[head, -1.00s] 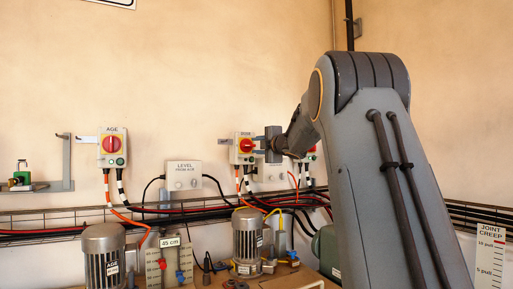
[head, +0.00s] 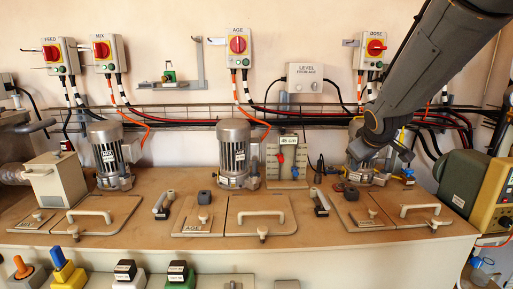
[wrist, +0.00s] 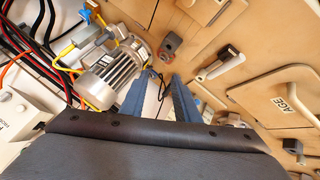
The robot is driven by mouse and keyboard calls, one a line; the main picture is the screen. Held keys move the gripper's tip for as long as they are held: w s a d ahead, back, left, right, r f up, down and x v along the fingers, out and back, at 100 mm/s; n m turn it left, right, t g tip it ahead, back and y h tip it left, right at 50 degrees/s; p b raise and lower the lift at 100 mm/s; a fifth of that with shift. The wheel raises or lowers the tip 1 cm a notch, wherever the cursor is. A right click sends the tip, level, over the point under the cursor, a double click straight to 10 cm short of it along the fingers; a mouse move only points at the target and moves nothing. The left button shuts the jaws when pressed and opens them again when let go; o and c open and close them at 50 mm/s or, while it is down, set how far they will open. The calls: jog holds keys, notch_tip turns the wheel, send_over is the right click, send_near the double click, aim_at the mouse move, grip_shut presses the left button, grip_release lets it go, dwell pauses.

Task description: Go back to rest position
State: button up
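My gripper (wrist: 160,95) shows in the wrist view as two blue-grey fingers with a clear gap between them, and nothing is held. It points down toward the wooden bench top, beside a ribbed grey motor (wrist: 112,80). In the head view my arm comes in from the upper right and its end hangs in front of the right-hand motor (head: 357,172), covering part of it. The fingertips are hard to make out there. The red-knobbed DOSE switch box (head: 374,48) is on the wall above, apart from the gripper.
The wall carries the FEED (head: 52,56), MIX (head: 102,54) and AGE (head: 238,48) switch boxes, with cables below. Motors MIX (head: 108,158) and AGE (head: 232,155) stand on the bench (head: 150,185), among handled lids. A green cylindrical machine (head: 460,178) stands at the right.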

jog(key=s+a+f+m+g, duration=0.1)
jog(key=s+a+f, duration=0.3)
jog(key=s, duration=0.6)
jog(key=s+a+f+m+g+y, duration=0.1)
jog(key=s+a+f+g, duration=0.3)
jog(key=s, duration=0.6)
jog(key=s+a+f+m+g+y, duration=0.1)
jog(key=s+a+f+m+g, duration=0.2)
jog(key=s+f, duration=0.4)
jog(key=s+a, duration=0.1)
jog(key=s, duration=0.2)
jog(key=shift+s+a+f, duration=0.2)
jog(key=shift+s+a, duration=0.05)
jog(key=shift+a, duration=0.05)
